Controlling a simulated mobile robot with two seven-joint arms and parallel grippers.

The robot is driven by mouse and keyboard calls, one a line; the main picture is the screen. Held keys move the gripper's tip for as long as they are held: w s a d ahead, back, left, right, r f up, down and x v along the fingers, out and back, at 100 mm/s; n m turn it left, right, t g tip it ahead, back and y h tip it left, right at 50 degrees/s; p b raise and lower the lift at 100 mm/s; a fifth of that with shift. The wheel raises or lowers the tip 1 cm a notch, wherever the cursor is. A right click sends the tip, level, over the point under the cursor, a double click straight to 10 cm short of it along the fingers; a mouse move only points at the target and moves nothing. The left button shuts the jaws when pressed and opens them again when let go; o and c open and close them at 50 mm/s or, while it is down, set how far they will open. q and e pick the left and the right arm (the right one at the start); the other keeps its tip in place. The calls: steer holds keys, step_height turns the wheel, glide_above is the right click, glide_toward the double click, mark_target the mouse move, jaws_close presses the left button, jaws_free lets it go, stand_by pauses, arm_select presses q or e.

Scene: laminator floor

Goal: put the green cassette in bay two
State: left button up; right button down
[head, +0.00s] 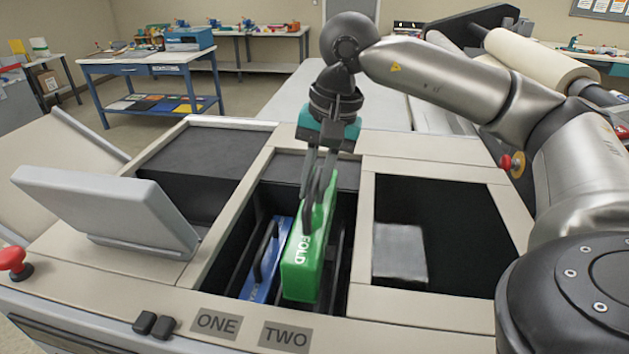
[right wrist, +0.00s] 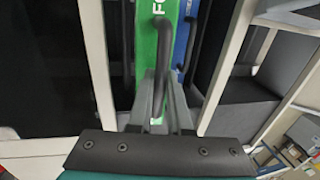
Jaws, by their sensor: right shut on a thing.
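The green cassette (head: 303,262), lettered FOLD, is held by my right gripper (head: 318,190) over the right-hand part of the middle opening, above the label TWO (head: 286,336). The gripper is shut on its dark handle. In the right wrist view the fingers (right wrist: 160,105) close around this handle, with the green cassette (right wrist: 147,55) beneath. The cassette looks roughly upright and stands higher than its blue neighbour. Its lower end is inside or just over the opening; I cannot tell whether it touches the bottom. My left gripper is not in view.
A blue cassette (head: 262,271) with a dark handle sits close on the left, above the label ONE (head: 217,323). A dark rail (head: 337,250) is at the right. The right-hand well (head: 450,240) holds a grey block (head: 400,252). A tilted screen (head: 110,205) stands at left.

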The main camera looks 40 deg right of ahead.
steer(key=shift+f+b, duration=2.5)
steer(key=shift+f, duration=0.5)
steer(key=shift+f+b, duration=2.95)
steer(key=shift+f, duration=0.3)
steer(key=shift+s+f+b, duration=0.1)
steer(key=shift+f+b, duration=0.6)
steer(key=shift+f, duration=0.05)
steer(key=c, duration=0.8)
jaws_free()
steer(key=shift+o, duration=0.2)
step_height(320, 180, up, 15)
steer(key=p, duration=0.4)
glide_above(317, 206)
steer(key=s+d, duration=0.2)
steer(key=shift+a, duration=0.25)
